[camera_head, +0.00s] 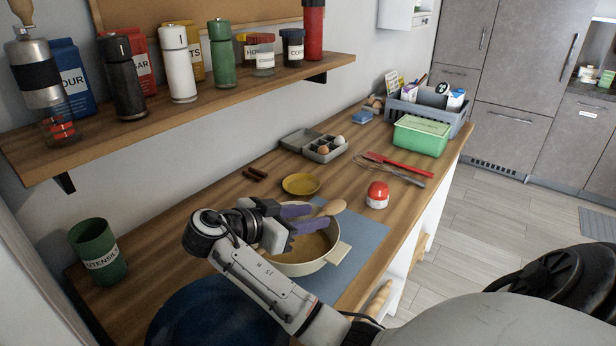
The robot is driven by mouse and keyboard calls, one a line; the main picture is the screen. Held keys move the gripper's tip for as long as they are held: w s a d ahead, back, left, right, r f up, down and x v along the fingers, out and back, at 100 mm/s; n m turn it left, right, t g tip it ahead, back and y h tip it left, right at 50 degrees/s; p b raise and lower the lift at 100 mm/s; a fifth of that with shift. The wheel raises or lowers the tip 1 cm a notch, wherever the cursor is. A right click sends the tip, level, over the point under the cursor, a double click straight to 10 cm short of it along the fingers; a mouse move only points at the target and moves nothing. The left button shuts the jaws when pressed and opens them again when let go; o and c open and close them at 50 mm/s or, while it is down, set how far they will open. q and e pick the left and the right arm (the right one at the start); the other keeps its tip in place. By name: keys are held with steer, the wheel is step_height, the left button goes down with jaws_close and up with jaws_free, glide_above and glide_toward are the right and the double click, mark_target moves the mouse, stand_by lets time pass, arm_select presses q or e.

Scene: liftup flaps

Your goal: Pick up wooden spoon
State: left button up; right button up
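The wooden spoon (332,207) shows its pale rounded end just beyond my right gripper's fingertips, above the far rim of a cream pan (340,252). The rest of the spoon is hidden by the fingers or too small to make out. My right gripper (305,218) has purple fingers and is over the pan, one finger on each side of the spoon's line. I cannot tell whether the fingers press on the spoon. My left gripper is not in view.
The pan stands on a blue-grey mat (368,236) on the wooden counter. A red-and-white timer (377,195), yellow dish (300,184), egg box (322,149) and whisk (395,172) lie beyond. A green utensils pot (98,252) stands left, under a shelf (200,113) of jars.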

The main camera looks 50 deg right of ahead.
jaws_close()
